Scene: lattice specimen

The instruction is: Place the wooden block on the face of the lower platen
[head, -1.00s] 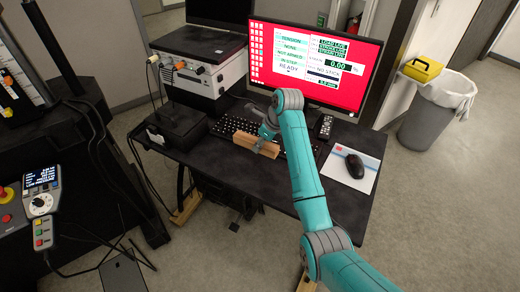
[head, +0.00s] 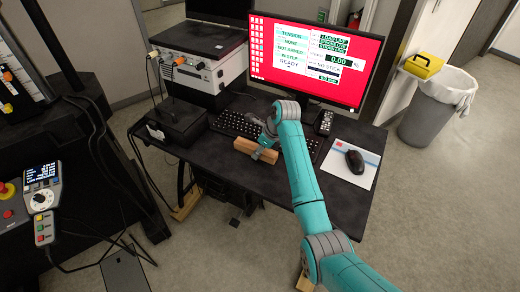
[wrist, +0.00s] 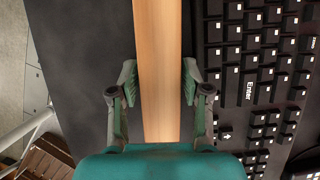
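The wooden block (head: 256,150) is a light brown bar at the desk's front middle, just in front of the keyboard. In the wrist view the block (wrist: 160,70) runs upright through the middle of the picture. My gripper (wrist: 160,85) has one finger on each side of it, with the tips against its long sides. In the head view my gripper (head: 262,146) is at the block, partly hidden by my arm. Whether the block touches the desk is hard to tell. I cannot make out the lower platen in either view.
The keyboard (wrist: 250,80) lies close to the right of the block in the wrist view. A monitor (head: 310,60) stands behind, a mouse (head: 355,163) on a pad to the right, and a black box (head: 178,122) to the left. Dark machinery and a control pendant (head: 41,200) are at far left.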

